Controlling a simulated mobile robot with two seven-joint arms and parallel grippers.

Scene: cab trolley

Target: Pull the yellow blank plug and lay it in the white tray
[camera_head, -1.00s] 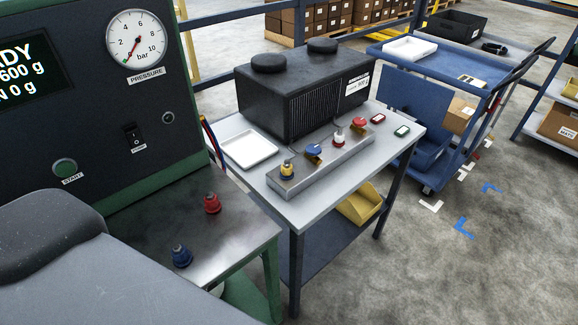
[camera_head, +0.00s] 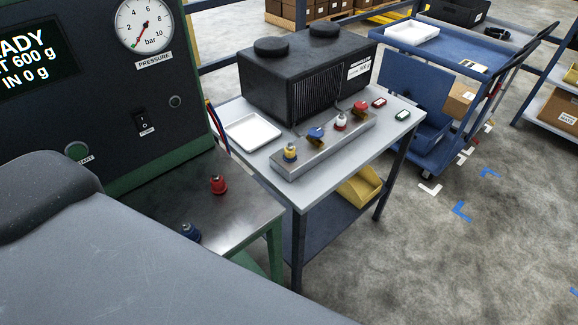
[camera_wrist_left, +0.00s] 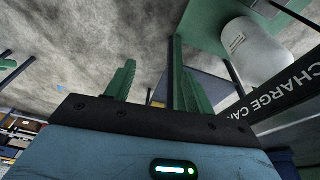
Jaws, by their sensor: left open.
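The yellow blank plug (camera_head: 290,153) stands upright at the near left end of a metal manifold block (camera_head: 327,150) on the light grey table. The white tray (camera_head: 253,133) lies empty on the same table, left of the block and beside the black machine. My left gripper (camera_wrist_left: 153,62) shows only in the left wrist view; its two green fingers are apart with nothing between them. It is away from the plug, with floor behind its fingers. My right gripper is in neither view.
Blue, white and red fittings (camera_head: 340,122) stand along the block. The black machine (camera_head: 308,82) stands behind it. A red plug (camera_head: 218,185) and a blue plug (camera_head: 190,232) stand on the green-framed bench. A blue trolley (camera_head: 400,60) carries another white tray (camera_head: 411,31).

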